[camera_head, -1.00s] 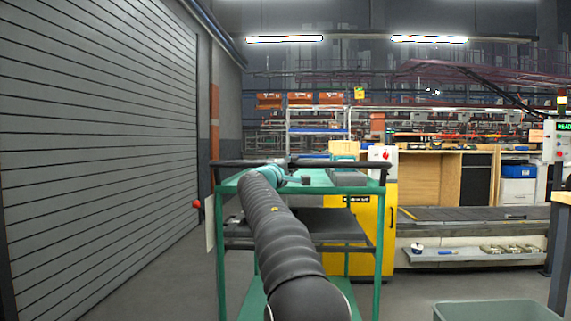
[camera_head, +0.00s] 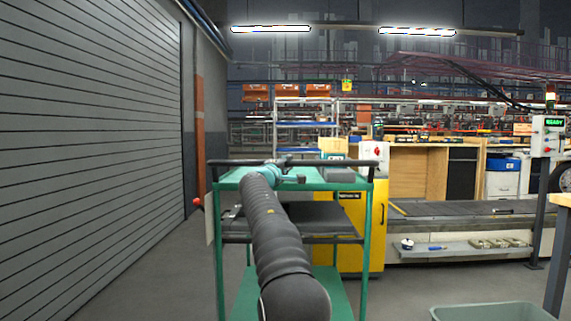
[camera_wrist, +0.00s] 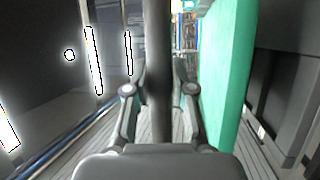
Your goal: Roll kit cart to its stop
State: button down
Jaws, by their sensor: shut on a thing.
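The kit cart (camera_head: 219,255) stands straight ahead of me in the head view. It has a green frame, green shelves, a dark middle tray and black rails along the top. My gripper (camera_wrist: 160,92) is shut on the cart's dark handle bar (camera_wrist: 157,45), which runs upright between the two fingers in the wrist view. The cart's green panel fills the right of that view. In the head view my arm hides the middle of the cart and much of my gripper. The stop cannot be made out.
A grey slatted shutter (camera_head: 90,150) runs along the left, with bare floor before it. A yellow cabinet (camera_head: 376,235) stands close behind the cart's right side. The conveyor (camera_head: 455,223) lies to the right, with a post bearing a READY sign (camera_head: 553,122). A grey-green bin (camera_head: 490,312) is at front right.

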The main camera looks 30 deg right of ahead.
jog(key=shift+d, duration=0.1)
jog(key=c, duration=1)
grip_release()
jog(key=v, duration=1.2)
jog(key=shift+f, duration=0.1)
